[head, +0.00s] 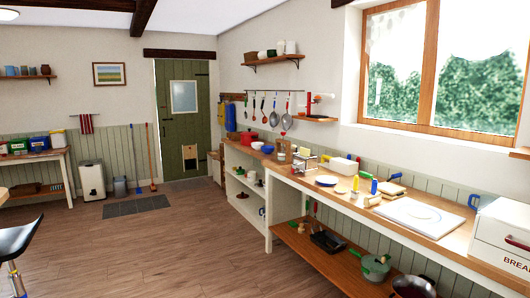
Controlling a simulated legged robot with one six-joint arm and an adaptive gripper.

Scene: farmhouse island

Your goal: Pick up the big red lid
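A red pot-like thing (249,139) stands on the far end of the long counter along the right wall. It is small in the head view, and I cannot tell whether a separate lid sits on it. A smaller red and brown thing (282,144) stands to its right on the counter. I cannot make out a big red lid for certain. My gripper is not in view, and nothing shows it near any of these things.
A black stool (16,243) stands at the left edge. The wooden floor (180,250) between is clear.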

